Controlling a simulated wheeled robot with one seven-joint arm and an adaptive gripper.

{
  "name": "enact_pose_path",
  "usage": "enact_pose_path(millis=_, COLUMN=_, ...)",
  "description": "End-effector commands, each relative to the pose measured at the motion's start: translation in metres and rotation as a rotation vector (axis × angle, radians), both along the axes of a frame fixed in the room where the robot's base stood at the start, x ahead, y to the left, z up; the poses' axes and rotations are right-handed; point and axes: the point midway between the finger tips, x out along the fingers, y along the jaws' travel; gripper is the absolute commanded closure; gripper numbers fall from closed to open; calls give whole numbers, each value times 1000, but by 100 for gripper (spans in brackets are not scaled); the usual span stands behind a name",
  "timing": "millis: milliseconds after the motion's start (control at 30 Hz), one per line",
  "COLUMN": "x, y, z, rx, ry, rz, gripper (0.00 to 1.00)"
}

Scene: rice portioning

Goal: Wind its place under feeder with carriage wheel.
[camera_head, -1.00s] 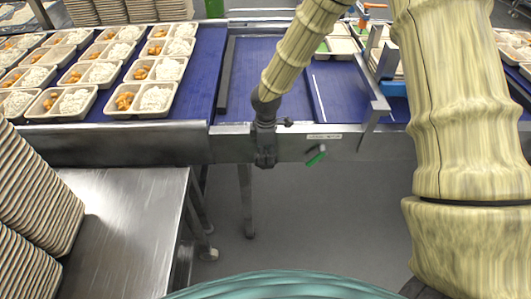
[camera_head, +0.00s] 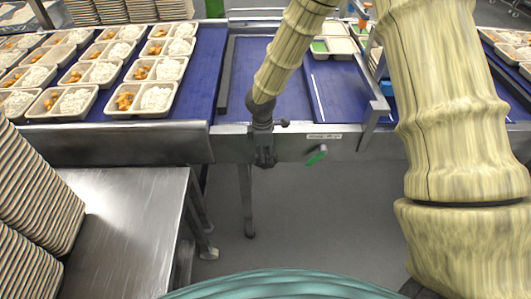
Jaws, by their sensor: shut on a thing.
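My gripper (camera_head: 264,160) is dark, points downward and is at the front rail of the conveyor, left of centre. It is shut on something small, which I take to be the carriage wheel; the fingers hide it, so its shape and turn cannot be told. Part of the feeder, orange and blue (camera_head: 363,18), shows at the upper right, largely behind my arm. Trays (camera_head: 339,55) with some green in them stand on the blue bed left of it. A small green handle (camera_head: 316,155) sits on the front rail, right of my gripper and apart from it.
Filled trays of rice and orange food (camera_head: 158,81) cover the blue belt (camera_head: 204,70) at left.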

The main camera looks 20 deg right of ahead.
Motion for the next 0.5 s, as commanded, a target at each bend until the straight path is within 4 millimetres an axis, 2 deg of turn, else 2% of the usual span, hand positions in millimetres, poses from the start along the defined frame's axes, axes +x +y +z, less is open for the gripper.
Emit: enact_pose_path(millis=500, x=1, y=5, z=-1, rx=-167, ry=47, rz=2, gripper=97)
